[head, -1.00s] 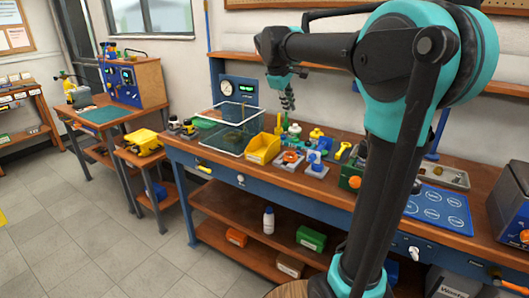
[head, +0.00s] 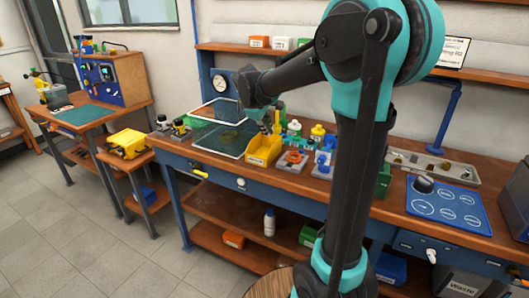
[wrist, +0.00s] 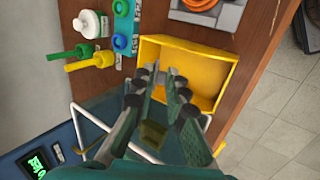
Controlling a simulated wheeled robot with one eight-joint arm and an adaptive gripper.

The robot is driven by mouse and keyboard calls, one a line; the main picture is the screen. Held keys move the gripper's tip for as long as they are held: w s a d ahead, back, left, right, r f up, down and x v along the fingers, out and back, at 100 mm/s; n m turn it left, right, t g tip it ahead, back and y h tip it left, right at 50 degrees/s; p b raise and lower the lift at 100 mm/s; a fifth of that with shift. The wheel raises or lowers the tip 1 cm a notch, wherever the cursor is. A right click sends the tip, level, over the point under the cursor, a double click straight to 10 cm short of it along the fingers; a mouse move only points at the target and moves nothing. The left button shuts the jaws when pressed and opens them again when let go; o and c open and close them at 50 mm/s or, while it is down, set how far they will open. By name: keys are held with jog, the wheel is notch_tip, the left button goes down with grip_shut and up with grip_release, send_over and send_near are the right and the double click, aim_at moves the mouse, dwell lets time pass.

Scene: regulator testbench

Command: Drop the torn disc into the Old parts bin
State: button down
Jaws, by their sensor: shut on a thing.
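My gripper (wrist: 162,80) is over the near-left part of an open yellow bin (wrist: 212,56) in the wrist view. Its fingers are close together and shut on a small piece, taken as the torn disc, whose shape is largely hidden between the pads. In the head view, my gripper (head: 272,124) hangs just above the back of the same yellow bin (head: 262,152). No label on the bin is readable, so I cannot confirm it is the Old parts bin. The bin's visible inside looks empty.
Bottles and small fittings (head: 318,132) crowd the bench to the right. A blue mat with a dark knob (head: 445,205) lies farther right. A gauge (head: 220,84) stands behind.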

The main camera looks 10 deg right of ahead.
jog(key=shift+f, duration=1.45)
jog(key=c, duration=1.5)
grip_release()
jog(key=shift+o, duration=0.2)
jog(key=shift+r, duration=0.1)
jog(key=v, duration=1.2)
jog(key=shift+s, duration=0.15)
